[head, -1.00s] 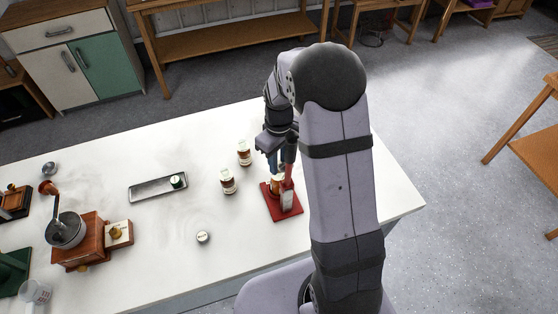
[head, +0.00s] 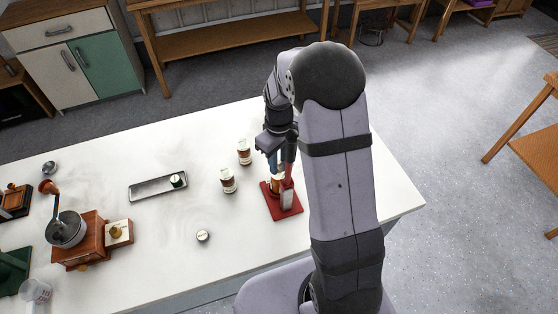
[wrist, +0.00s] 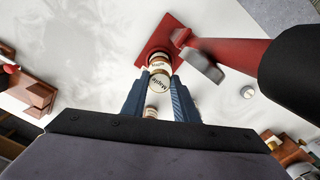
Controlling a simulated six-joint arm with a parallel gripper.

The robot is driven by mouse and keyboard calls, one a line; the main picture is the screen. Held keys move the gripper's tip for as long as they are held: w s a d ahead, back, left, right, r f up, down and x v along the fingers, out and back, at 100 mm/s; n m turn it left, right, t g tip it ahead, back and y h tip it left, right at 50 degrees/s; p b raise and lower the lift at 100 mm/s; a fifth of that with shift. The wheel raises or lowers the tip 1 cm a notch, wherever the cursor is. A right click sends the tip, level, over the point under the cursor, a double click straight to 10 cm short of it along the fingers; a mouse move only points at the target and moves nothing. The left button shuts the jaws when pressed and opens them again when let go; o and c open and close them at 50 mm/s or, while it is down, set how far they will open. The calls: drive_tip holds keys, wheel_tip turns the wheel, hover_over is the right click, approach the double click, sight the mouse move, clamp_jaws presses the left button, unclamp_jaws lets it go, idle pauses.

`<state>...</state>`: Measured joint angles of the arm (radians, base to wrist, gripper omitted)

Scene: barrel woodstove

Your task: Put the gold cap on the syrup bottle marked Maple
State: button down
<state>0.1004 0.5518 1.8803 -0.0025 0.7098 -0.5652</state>
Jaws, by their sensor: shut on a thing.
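In the head view the amber bottle (head: 275,184) stands on the red base plate (head: 293,212), below my fingers (head: 278,163). The cap looks lined up over the bottle's top. The cap hides the bottle's mouth, so I cannot tell whether they touch.
A red arm (wrist: 235,55) with a grey end rises from the plate close beside my fingers. Two labelled bottles (head: 228,181) (head: 244,152) stand to the left. One loose cap (head: 203,236) lies on the table; another (head: 178,180) sits in the metal tray (head: 145,193).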

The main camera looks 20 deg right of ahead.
drive_tip(key=shift+f, duration=0.8)
idle(1.5)
drive_tip(key=c, duration=1)
unclamp_jaws()
drive_tip(key=shift+r, duration=0.15)
drive_tip(key=shift+r+p, duration=2.75)
drive_tip(key=shift+r, duration=0.65)
drive_tip(key=shift+w+r+b, duration=0.1)
drive_tip(key=shift+r+b, duration=0.3)
drive_tip(key=shift+r, duration=0.2)
drive_tip(key=shift+r+b, duration=1)
drive_tip(key=shift+r, duration=2.05)
